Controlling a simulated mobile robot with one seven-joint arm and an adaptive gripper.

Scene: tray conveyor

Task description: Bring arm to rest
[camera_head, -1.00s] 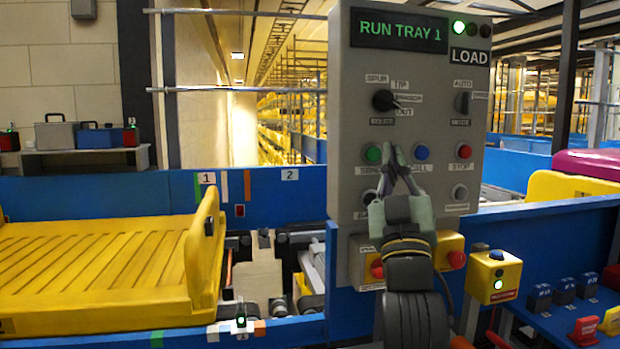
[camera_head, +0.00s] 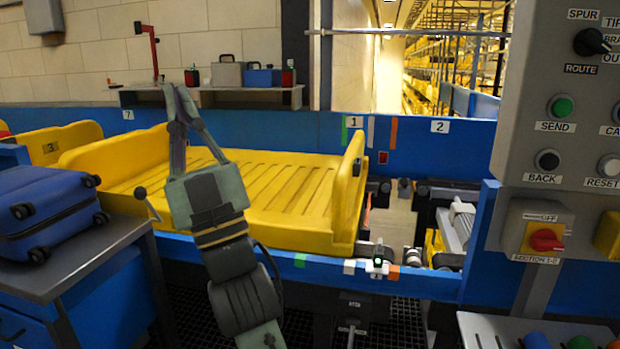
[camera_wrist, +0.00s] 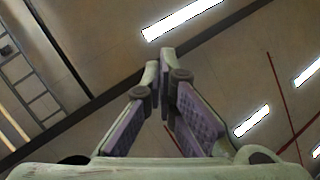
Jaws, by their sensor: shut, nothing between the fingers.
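My gripper (camera_head: 172,88) is raised in front of the yellow tray, its fingers pointing up, and it touches nothing that I can see. It also shows in the wrist view (camera_wrist: 160,68), where its fingertips come together with nothing between them, against the ceiling. My arm rises from the bottom of the head view and hides part of the tray's left side. The yellow tray (camera_head: 278,203) lies empty on the conveyor behind my arm.
A control panel (camera_head: 562,135) with buttons and a red switch (camera_head: 546,240) stands at the right. A blue suitcase (camera_head: 45,212) lies on a grey bench (camera_head: 75,262) at the left. Blue conveyor rails run across. A shelf (camera_head: 215,97) holds cases behind.

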